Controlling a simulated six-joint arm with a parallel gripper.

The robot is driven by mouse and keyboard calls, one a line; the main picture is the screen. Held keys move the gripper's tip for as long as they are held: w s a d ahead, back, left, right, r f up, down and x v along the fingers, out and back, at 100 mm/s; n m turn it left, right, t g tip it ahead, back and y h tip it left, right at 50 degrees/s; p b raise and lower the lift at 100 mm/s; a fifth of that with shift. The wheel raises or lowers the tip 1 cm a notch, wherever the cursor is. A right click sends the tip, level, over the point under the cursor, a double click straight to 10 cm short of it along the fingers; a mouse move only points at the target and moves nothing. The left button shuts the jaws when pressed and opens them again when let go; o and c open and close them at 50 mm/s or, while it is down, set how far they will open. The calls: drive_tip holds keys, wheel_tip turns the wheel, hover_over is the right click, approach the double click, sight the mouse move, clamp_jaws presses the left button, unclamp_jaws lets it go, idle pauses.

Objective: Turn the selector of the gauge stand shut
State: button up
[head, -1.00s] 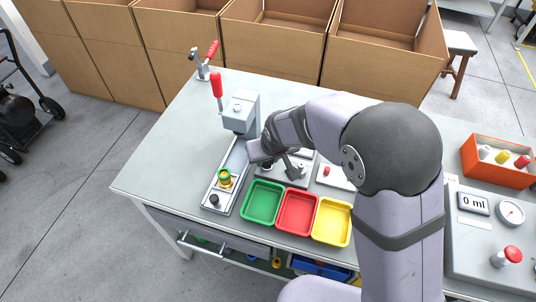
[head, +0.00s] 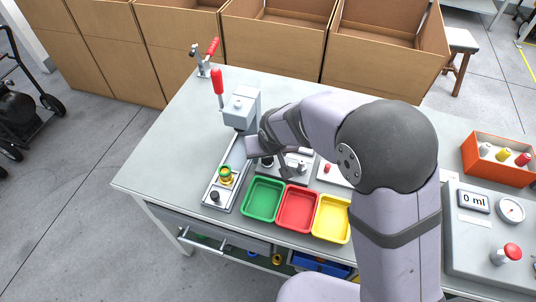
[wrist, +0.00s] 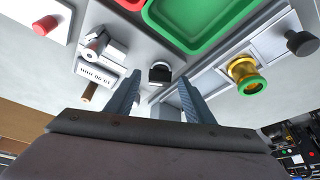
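A small grey plate stand (head: 298,180) behind the coloured trays carries a black knob (head: 267,162) and a metal fitting (head: 302,166). I take this as the gauge stand and the knob as its selector, though I cannot be sure. In the wrist view the black knob (wrist: 160,74) sits between my gripper's fingertips (wrist: 160,80), with a gap on each side. My gripper (head: 271,166) is open, pointing down, and holds nothing. A labelled metal fitting (wrist: 98,55) is left of the fingers. My arm hides part of the stand in the head view.
Green (head: 263,199), red (head: 298,209) and yellow (head: 332,218) trays lie in front. A lever press (head: 241,106) and a rail with a yellow-green fitting (head: 225,175) are left. A panel with a dial (head: 511,211) and an orange crate (head: 497,174) are right.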

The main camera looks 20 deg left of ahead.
drive_tip(key=v, duration=0.7)
drive_tip(key=shift+b, duration=0.45)
drive_tip(key=shift+r, duration=0.1)
idle(0.3)
